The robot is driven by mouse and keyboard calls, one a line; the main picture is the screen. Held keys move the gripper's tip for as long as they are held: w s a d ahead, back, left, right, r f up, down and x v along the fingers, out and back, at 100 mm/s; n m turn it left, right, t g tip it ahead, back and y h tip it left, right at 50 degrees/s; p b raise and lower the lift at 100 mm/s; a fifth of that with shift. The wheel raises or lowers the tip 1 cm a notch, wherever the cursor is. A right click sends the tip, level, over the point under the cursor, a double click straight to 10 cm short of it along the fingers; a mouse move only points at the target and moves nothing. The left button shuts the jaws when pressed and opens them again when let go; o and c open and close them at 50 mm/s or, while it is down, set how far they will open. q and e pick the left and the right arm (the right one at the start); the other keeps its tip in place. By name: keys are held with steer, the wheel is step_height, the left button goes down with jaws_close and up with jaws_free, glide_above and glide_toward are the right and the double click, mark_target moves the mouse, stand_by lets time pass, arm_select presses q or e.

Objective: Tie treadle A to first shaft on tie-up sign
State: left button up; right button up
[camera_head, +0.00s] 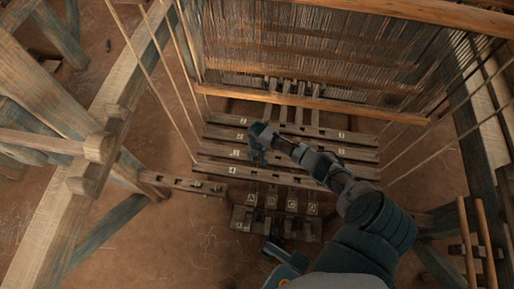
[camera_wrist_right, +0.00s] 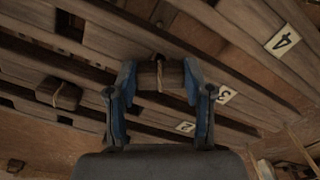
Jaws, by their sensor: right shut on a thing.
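My right gripper (camera_head: 258,143) is over the numbered crossbars (camera_head: 350,153) of the loom, toward their left part. In the right wrist view its blue fingers (camera_wrist_right: 160,78) are shut on a small brown block with cord around it (camera_wrist_right: 158,72). Bars labelled 4 (camera_wrist_right: 283,40), 3 (camera_wrist_right: 223,95) and 2 (camera_wrist_right: 186,127) lie beyond it. Whether the block touches a bar is unclear. Treadle A (camera_head: 251,199) is the leftmost of the lettered treadles, below the crossbars. No tie-up sign can be made out.
A similar corded block (camera_wrist_right: 58,93) sits on a bar at left in the wrist view. Shafts with hanging threads (camera_head: 320,50) stand behind the bars. Slanting cords (camera_head: 175,80) and wooden frame posts (camera_head: 60,215) flank the space. Bare floor (camera_head: 180,240) shows at lower left.

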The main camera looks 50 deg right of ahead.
mark_target(257, 154)
steer(key=o, duration=1.1)
steer(key=shift+c, duration=0.2)
step_height(257, 154, up, 12)
